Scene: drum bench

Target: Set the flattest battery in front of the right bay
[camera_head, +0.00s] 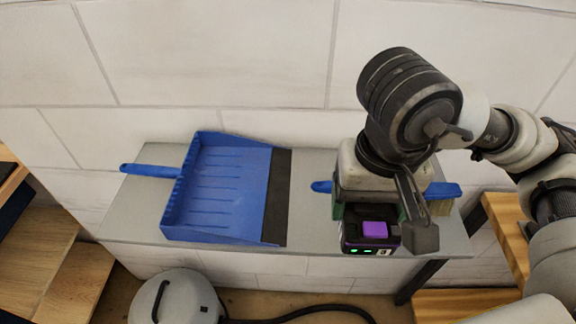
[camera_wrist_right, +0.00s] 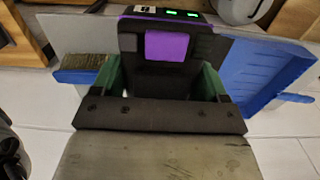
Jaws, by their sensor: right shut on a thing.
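A black battery (camera_head: 372,245) with a purple button on top is in my right gripper (camera_head: 371,212), above or at the front edge of the grey bench (camera_head: 315,158). I cannot tell whether it touches the bench. Two small green lights show on its end face. In the right wrist view the battery (camera_wrist_right: 166,70) sits between the green-sided fingers of the gripper (camera_wrist_right: 162,82), which is shut on it. No bay and no other battery is visible. My left gripper is not in view.
A blue dustpan (camera_head: 222,190) lies on the bench to the left. A blue-handled brush (camera_head: 443,191) with tan bristles lies partly hidden behind my right gripper. A grey rounded canister (camera_head: 178,302) with a black hose (camera_head: 310,309) stands below.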

